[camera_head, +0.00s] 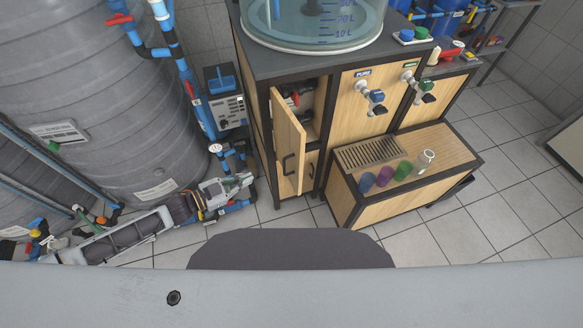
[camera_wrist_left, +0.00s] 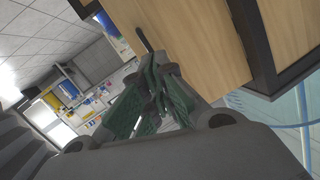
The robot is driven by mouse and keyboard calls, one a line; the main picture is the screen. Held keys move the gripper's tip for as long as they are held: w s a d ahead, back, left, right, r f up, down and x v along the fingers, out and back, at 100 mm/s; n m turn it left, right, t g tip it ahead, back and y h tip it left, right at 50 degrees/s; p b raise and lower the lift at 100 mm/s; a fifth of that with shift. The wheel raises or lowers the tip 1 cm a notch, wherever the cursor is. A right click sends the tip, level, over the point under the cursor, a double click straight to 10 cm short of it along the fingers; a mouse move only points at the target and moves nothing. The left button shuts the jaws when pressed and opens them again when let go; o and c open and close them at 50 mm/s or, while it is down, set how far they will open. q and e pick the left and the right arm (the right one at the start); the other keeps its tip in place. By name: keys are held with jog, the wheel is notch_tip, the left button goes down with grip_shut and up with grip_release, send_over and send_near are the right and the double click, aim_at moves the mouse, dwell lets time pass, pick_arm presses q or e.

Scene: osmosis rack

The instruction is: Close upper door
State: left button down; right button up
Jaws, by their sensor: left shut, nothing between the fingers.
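The upper door (camera_head: 289,135) is a light wooden panel on the front left of the cabinet, and it stands open. It has a dark bar handle (camera_head: 288,165) low on its outer face. My left gripper (camera_head: 245,180) is to the left of the door, pointing toward it. In the left wrist view, my left gripper (camera_wrist_left: 158,68) has its green-padded fingers shut with nothing between them. There the fingertips are close to the wooden panel (camera_wrist_left: 195,40) and its dark handle (camera_wrist_left: 144,40); I cannot tell whether they touch. My right gripper is not in view.
The open compartment shows a red-handled part (camera_head: 296,98). A clear water tank (camera_head: 315,25) stands on the cabinet top. Right of the door are taps (camera_head: 370,95) and a low wooden bench (camera_head: 440,150) with several cups. Large grey tanks (camera_head: 90,100) and blue pipes fill the left.

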pick_arm(q)
jog(key=shift+s+d+r+n+g+h, duration=0.25)
jog(key=shift+s+d+r+h, duration=0.2)
jog(key=shift+r, duration=0.25)
jog(key=shift+s+d+r+n+g+h, duration=0.15)
jog(key=shift+s+d+r+n+h, duration=0.2)
jog(key=shift+s+r+h, duration=0.3)
jog(key=shift+s+d+r+n+g+h, duration=0.25)
jog(key=shift+d+r+h, duration=0.2)
jog(key=shift+r, duration=0.35)
jog(key=shift+d, duration=0.1)
jog(key=p, duration=0.1)
send_near(299, 162)
jog(key=d, duration=0.1)
jog(key=shift+r+p+x, duration=0.2)
jog(key=shift+p+x, duration=0.15)
jog(key=shift+x, duration=2.75)
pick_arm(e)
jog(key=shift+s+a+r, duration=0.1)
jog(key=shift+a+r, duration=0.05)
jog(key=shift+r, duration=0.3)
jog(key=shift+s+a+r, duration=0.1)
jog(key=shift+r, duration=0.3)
pick_arm(q)
jog(key=shift+w+d, duration=0.1)
jog(key=shift+w, duration=0.1)
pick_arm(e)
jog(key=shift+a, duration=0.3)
pick_arm(q)
jog(key=shift+d, duration=0.1)
